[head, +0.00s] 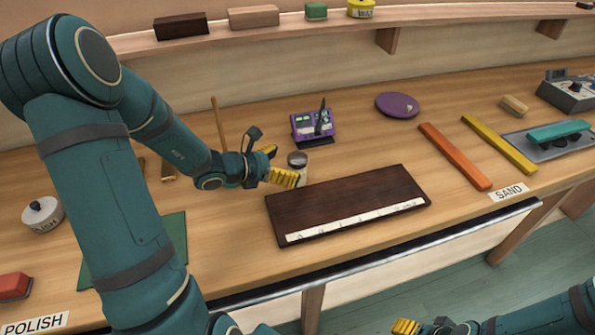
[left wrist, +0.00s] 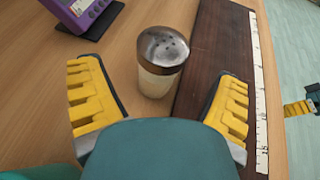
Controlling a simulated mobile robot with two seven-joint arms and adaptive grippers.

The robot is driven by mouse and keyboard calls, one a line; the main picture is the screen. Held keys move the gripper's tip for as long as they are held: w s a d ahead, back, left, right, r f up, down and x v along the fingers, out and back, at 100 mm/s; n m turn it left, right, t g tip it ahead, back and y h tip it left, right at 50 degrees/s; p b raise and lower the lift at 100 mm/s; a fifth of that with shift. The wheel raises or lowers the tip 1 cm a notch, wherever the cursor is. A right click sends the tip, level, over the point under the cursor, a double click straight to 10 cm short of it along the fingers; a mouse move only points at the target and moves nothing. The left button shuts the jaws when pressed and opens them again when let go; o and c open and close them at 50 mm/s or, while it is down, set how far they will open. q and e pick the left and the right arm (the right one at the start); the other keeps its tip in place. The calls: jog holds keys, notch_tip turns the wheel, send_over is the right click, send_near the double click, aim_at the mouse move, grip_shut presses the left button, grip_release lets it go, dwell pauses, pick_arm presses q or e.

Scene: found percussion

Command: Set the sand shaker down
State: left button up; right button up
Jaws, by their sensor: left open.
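The sand shaker (head: 298,161), a small clear jar with a pale filling and a perforated metal lid, stands upright on the wooden bench. It sits beside the back edge of a dark board (head: 335,199) with a white ruled strip. In the left wrist view the shaker (left wrist: 162,62) shows between and just beyond the yellow fingers. My left gripper (head: 277,165) is open, with its fingers apart from the shaker. My right gripper (head: 405,326) shows only partly at the bottom edge; its opening cannot be made out.
A purple device (head: 314,125) stands behind the shaker and a purple disc (head: 398,105) lies farther right. Orange (head: 455,157) and yellow (head: 499,144) strips lie right of the board. A lidded pot (head: 43,214) stands at left. A shelf runs along the back.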

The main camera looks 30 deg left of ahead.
aim_at(303, 164)
pick_arm(q)
jog(key=shift+b+x, duration=0.7)
jog(key=shift+x, duration=2.3)
jog(key=shift+s+f, duration=0.1)
jog(key=shift+f, duration=0.05)
jog(key=c, duration=1.5)
jog(key=shift+c, duration=0.2)
